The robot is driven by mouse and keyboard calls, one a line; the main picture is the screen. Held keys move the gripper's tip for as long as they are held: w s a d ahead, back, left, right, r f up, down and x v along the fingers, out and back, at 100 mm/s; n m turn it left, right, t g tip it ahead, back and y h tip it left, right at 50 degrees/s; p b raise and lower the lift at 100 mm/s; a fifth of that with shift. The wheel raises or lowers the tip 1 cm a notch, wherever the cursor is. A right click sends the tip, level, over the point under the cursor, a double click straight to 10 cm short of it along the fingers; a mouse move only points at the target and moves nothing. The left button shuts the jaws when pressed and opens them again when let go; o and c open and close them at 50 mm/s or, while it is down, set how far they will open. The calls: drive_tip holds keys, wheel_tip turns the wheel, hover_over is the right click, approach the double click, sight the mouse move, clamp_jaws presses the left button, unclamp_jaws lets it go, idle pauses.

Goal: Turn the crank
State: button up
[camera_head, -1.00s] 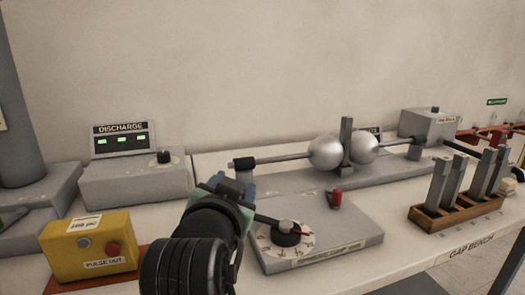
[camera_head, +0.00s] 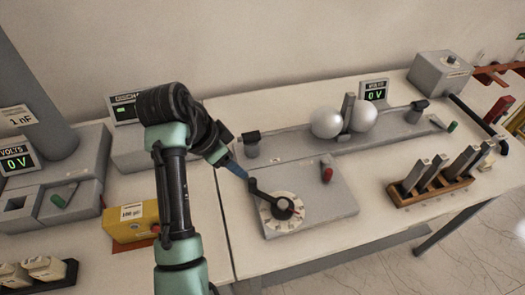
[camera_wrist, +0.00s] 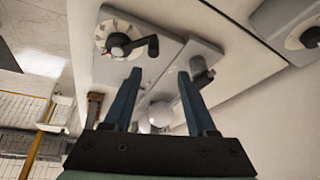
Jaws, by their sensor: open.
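The crank (camera_head: 268,197) is a black arm with a knob end on a white round dial, set on a grey plate on the bench. Its free end points up and left in the head view. In the wrist view the crank (camera_wrist: 135,45) shows beyond and left of the fingers, its free end to the right. My gripper (camera_wrist: 159,72) is open, with two blue fingers apart and nothing between them. In the head view my gripper (camera_head: 238,170) is close to the crank's free end, just up and left of it. I cannot tell whether they touch.
A wooden rack (camera_head: 432,192) with upright grey pieces is at right. A yellow box (camera_head: 130,222) is at left.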

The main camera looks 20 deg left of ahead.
sight(251, 181)
drive_tip(key=shift+g, duration=0.5)
drive_tip(key=p+x, duration=0.1)
drive_tip(key=x, duration=0.3)
drive_tip(key=p+x, duration=0.1)
drive_tip(key=x, duration=0.6)
drive_tip(key=shift+d+f+p, duration=0.3)
drive_tip(key=shift+d+p, duration=0.1)
clamp_jaws()
idle(0.7)
